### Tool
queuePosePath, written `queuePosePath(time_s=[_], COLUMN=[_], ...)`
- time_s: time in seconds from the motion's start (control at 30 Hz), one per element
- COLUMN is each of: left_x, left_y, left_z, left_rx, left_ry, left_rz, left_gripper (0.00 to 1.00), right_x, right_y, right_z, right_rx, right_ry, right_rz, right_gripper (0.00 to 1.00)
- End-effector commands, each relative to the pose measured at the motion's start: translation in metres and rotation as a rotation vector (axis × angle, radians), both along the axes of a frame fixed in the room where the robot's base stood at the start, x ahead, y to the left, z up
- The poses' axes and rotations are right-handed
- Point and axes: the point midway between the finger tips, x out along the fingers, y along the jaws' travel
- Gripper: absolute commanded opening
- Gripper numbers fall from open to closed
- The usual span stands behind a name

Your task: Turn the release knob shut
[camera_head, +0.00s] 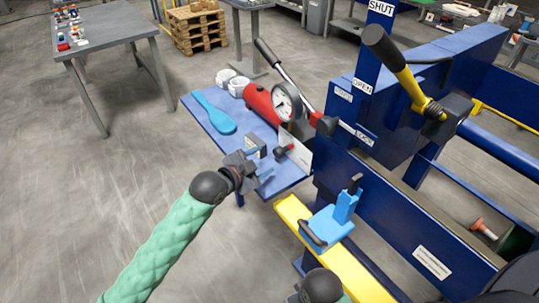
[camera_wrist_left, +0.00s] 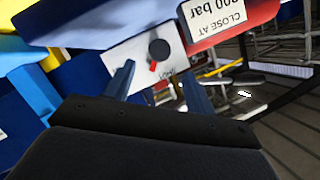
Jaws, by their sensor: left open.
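The release knob (camera_head: 283,152) is small and dark with a red part, at the front of a white plate (camera_head: 297,147) beside the red pump cylinder (camera_head: 262,105). In the left wrist view the round dark knob (camera_wrist_left: 158,49) shows its red pointer (camera_wrist_left: 153,66) on the white plate (camera_wrist_left: 137,43). My left gripper (camera_head: 265,168) is open and empty, just short of the knob. In the left wrist view its two blue fingers (camera_wrist_left: 160,80) stand apart, with the knob beyond the gap.
The pump has a gauge (camera_head: 287,101) and a long lever (camera_head: 283,68), on a blue shelf (camera_head: 205,118) with a blue paddle (camera_head: 215,112). A yellow beam (camera_head: 350,270) with a blue block (camera_head: 333,222) lies nearer. The blue press frame stands right.

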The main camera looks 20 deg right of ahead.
Motion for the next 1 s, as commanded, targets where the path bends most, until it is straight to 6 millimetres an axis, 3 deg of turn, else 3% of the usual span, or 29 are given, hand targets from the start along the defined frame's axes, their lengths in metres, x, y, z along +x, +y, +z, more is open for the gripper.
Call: queuePosePath(time_s=[0.27, 0.7, 1.0], left_x=[0.004, 0.035, 0.042], left_y=[-0.005, -0.05, -0.06], left_z=[-0.004, -0.02, -0.025], left_rx=[0.053, 0.051, 0.051], left_ry=[-0.054, -0.052, -0.053], left_rz=[-0.022, -0.021, -0.021], left_gripper=[0.55, 0.55, 0.55], right_x=[0.0, 0.012, 0.014], right_y=[0.0, 0.002, 0.003], right_z=[-0.008, -0.067, -0.083], right_rx=[-0.004, -0.012, -0.014], right_ry=[0.012, 0.017, 0.018], right_rz=[0.003, 0.003, 0.003], right_gripper=[0.36, 0.36, 0.36])
